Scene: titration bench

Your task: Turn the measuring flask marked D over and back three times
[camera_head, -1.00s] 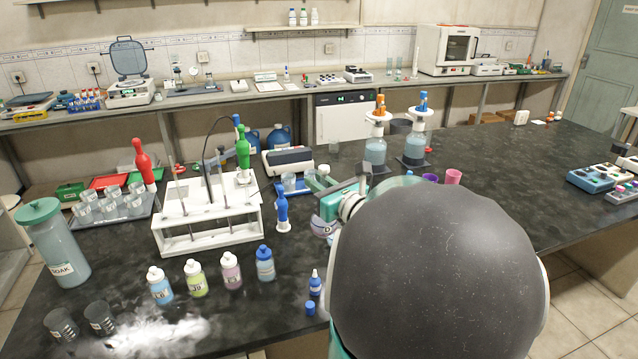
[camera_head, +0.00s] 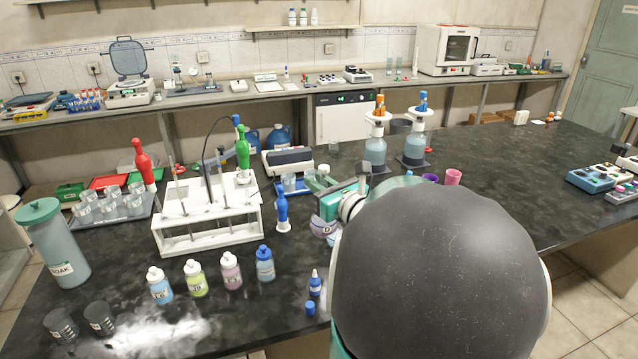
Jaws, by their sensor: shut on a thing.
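My gripper (camera_head: 327,207) shows only in part, at the left edge of my large dark arm link, above the bench right of the blue-topped pipette. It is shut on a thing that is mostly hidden. A rounded, pale lilac glassy piece (camera_head: 324,228) shows just below it. It looks like part of the measuring flask, but no mark D can be read and I cannot tell which way up it is.
A white pipette rack (camera_head: 207,220) stands left of my gripper. Several small capped bottles (camera_head: 231,270) stand in front of it. Two dispenser bottles (camera_head: 375,150) stand behind my arm, with a pink cup (camera_head: 453,177) nearby.

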